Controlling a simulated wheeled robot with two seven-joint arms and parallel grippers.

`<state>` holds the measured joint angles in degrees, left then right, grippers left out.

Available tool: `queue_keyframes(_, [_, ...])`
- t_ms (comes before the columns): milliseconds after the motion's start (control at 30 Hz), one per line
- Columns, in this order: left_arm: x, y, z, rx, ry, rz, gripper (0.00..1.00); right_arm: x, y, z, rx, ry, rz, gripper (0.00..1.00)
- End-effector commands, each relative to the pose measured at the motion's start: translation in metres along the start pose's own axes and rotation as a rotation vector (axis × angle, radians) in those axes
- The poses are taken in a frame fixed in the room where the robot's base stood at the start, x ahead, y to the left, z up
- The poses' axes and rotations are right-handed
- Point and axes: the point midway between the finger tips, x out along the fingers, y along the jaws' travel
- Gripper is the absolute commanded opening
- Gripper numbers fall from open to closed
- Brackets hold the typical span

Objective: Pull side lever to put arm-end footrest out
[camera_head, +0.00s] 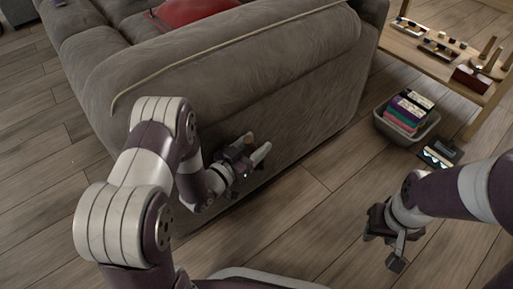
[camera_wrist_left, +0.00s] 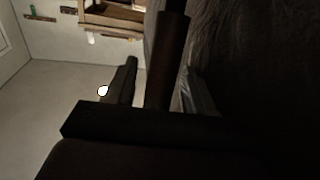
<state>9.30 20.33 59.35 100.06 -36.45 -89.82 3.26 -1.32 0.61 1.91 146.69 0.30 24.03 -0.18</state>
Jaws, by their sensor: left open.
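The grey sofa (camera_head: 225,75) stands with its arm side facing me; it is the dark surface at the right of the left wrist view (camera_wrist_left: 265,70). My left gripper (camera_head: 254,148) is open beside the lower part of this side. In the left wrist view, a dark brown bar (camera_wrist_left: 166,60), apparently the side lever, stands between its two spread fingers. I cannot tell whether they touch it. In the head view the gripper hides the lever, and no extended footrest can be made out. My right gripper (camera_head: 385,242) hangs over bare floor, apart from the sofa; its finger gap is unclear.
A grey basket (camera_head: 408,132) of colourful books stands on the wooden floor right of the sofa. A dark flat item (camera_head: 440,152) lies beside it. A wooden table (camera_head: 438,65) with small trays and objects is at the top right. Floor between my arms is clear.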

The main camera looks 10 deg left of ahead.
Motion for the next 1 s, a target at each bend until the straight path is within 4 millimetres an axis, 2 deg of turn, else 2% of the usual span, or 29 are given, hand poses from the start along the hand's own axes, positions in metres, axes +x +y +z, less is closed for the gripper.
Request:
queue_keyframes(133, [0.009,0.0,0.0,-0.001,0.001,0.001,0.54,0.005,0.0,0.001,0.0,0.0,0.0,0.38])
queue_keyframes(400, [0.011,0.0,-0.001,-0.001,0.0,0.0,0.54,0.005,0.0,0.0,0.0,0.0,0.0,0.38])
queue_keyframes(467, [0.011,0.0,-0.001,-0.001,0.0,0.0,0.37,0.005,0.0,0.0,0.0,0.0,0.0,0.38])
queue_keyframes(500, [0.011,0.0,-0.001,-0.001,0.0,0.0,0.24,0.005,0.0,0.0,0.0,0.0,0.0,0.38])
queue_keyframes(567, [0.011,0.0,-0.001,-0.001,0.0,0.0,0.05,0.005,0.0,0.0,0.0,0.0,0.0,0.38])
queue_keyframes(600, [0.011,0.0,-0.001,-0.001,-0.001,0.0,0.0,0.005,0.0,0.0,0.0,0.0,0.0,0.38])
queue_keyframes(833, [0.012,0.001,-0.003,0.002,-0.015,0.0,0.0,-0.001,0.0,0.0,0.0,0.0,0.0,0.38])
queue_keyframes(1000, [0.02,0.004,-0.009,0.013,-0.078,-0.001,0.0,-0.023,0.0,-0.003,0.0,0.0,0.0,0.38])
